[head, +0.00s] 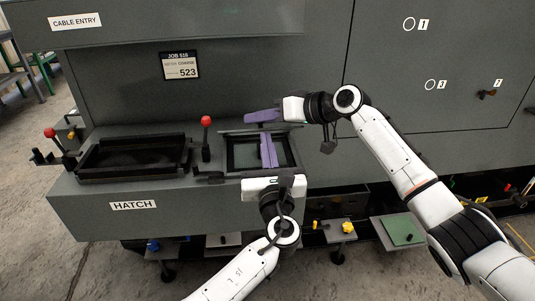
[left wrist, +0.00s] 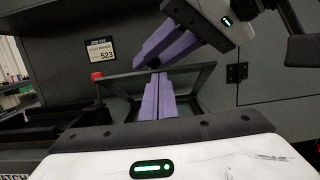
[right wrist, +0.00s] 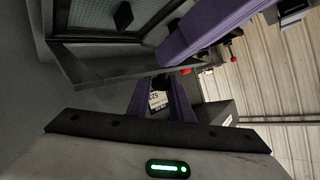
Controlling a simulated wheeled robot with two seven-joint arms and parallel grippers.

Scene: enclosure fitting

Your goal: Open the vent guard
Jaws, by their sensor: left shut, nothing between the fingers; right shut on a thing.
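The vent guard appears to be the dark-framed mesh panel (head: 285,150) at the right end of the hatch bench. Its frame (left wrist: 205,85) looks tilted up in the left wrist view, and its mesh (right wrist: 95,15) shows in the right wrist view. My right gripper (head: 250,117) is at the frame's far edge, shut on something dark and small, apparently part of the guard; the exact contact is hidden. My left gripper (head: 266,138) is shut and empty, its purple fingers (left wrist: 157,95) over the panel from the front. I cannot tell whether they touch it.
A second black frame (head: 135,172) lies left on the bench. A red-knobbed lever (head: 206,123) stands between the two frames, and another red knob (head: 50,132) is at the left end. The machine wall (head: 270,70) rises behind. My two grippers are close together.

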